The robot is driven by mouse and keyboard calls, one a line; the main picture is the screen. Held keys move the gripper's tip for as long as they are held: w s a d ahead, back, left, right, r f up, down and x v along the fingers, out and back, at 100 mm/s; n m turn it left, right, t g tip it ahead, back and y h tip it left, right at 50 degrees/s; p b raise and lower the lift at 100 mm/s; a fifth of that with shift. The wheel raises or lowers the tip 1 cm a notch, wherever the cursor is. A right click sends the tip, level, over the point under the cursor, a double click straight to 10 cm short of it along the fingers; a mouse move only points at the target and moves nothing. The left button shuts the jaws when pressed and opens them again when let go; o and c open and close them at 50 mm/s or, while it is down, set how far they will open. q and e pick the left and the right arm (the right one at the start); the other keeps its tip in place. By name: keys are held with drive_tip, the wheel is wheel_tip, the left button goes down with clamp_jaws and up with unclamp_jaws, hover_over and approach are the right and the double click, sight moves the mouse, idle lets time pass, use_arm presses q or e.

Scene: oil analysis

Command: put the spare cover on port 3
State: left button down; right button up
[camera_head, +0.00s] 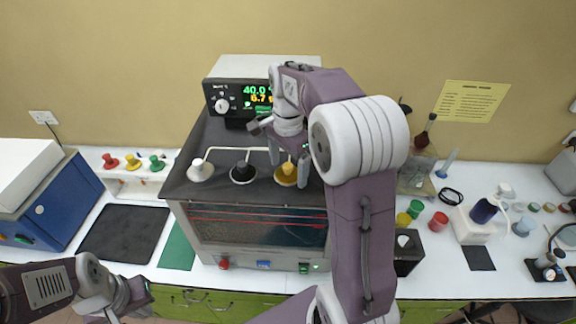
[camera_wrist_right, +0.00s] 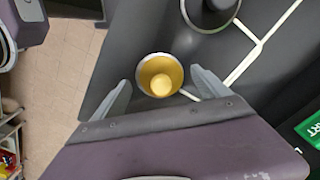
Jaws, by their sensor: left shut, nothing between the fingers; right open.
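The oil-analysis machine (camera_head: 256,188) has a dark top with a white-knobbed port (camera_head: 200,170), a black-knobbed port (camera_head: 242,173) and a yellow-knobbed port (camera_head: 286,175). I cannot read which is port 3. My right gripper (camera_head: 288,166) is open above the yellow knob; in the right wrist view this knob (camera_wrist_right: 160,82) lies between the open fingers, apparently untouched. Red (camera_head: 110,161), yellow (camera_head: 132,162) and green (camera_head: 156,162) knobbed covers sit on a white rack at the left; I cannot tell which is the spare. My left gripper (camera_head: 140,292) is shut and empty at lower left.
A display box (camera_head: 236,95) stands behind the ports. A blue device (camera_head: 40,210) and black mat (camera_head: 122,233) lie at left. Coloured cups (camera_head: 415,209) and a white stand (camera_head: 474,226) stand at right. My right arm hides the machine's right part.

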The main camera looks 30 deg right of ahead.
wheel_tip(320, 180, up, 9)
drive_tip(key=shift+r+b, duration=0.1)
drive_tip(key=shift+b, duration=0.2)
